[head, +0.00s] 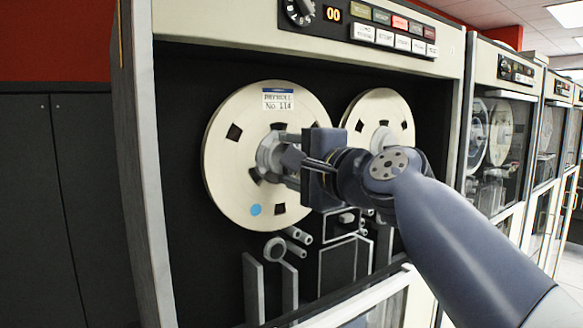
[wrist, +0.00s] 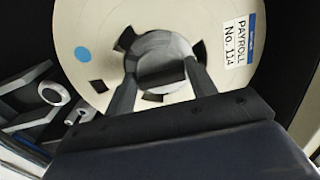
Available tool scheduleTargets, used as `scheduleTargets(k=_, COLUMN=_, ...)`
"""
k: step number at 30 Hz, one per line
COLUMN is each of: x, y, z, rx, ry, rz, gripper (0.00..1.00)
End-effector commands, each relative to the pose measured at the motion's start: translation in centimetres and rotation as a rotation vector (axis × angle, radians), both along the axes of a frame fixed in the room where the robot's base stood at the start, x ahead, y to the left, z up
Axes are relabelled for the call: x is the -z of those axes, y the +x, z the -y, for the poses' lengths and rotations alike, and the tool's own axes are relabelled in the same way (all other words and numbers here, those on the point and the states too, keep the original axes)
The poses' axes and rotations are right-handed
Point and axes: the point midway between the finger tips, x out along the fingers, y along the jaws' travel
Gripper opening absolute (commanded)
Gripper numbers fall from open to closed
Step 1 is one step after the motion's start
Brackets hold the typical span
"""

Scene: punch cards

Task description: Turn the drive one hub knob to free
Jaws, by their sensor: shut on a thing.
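The tape drive (head: 165,150) nearest me shows "00" on its top panel. Its left reel (head: 228,130) is cream with a label reading PAYROLL No. 114 and a blue dot; it fills the upper wrist view (wrist: 100,25). The grey hub knob (head: 264,155) sits at that reel's centre, partly hidden by my gripper (head: 280,158). In the wrist view the two fingers of my gripper (wrist: 163,78) are on either side of the round knob (wrist: 160,58), shut on it. The knob's setting cannot be read.
A second cream reel (head: 390,108) is just right of my gripper. Rollers and guides (head: 298,240) project below the reels. An opened front window frame (head: 365,290) is low in front. More drives (head: 500,130) stand along the right; dark cabinets (head: 50,190) stand left.

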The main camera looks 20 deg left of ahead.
Motion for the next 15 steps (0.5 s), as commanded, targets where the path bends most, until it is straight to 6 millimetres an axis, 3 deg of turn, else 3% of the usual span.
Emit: scheduleTargets(k=15, x=0.12, y=0.01, z=-0.05, rx=-0.001, ry=-0.027, rz=0.027, gripper=0.3)
